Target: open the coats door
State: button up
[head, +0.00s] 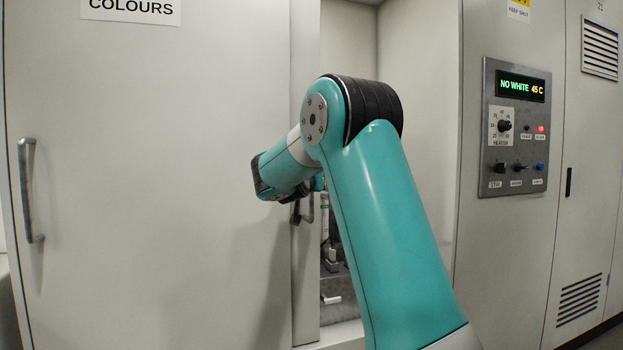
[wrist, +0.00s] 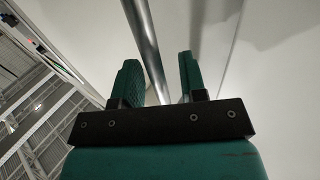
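A narrow pale door panel (head: 305,275) stands in the middle of the head view, beside an opening into a cabinet. No coats label shows, so I cannot confirm that it is the coats door. A metal handle (head: 309,208) on it is partly hidden by my arm. My gripper (head: 296,213) is at this handle, mostly hidden behind my wrist. In the wrist view, the bar handle (wrist: 147,45) runs between my two green fingers (wrist: 163,85). The fingers are apart, with gaps beside the bar.
The colours door (head: 150,170) at left looks shut, with its own handle (head: 28,190). Fittings (head: 331,250) show inside the open cabinet behind my arm. A control panel (head: 516,128) reading "NO WHITE 45 C" is at right. A vented grey door (head: 590,180) stands beyond it.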

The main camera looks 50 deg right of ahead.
jog(key=b+v, duration=0.3)
jog(key=v, duration=1.4)
jog(key=shift+a, duration=0.25)
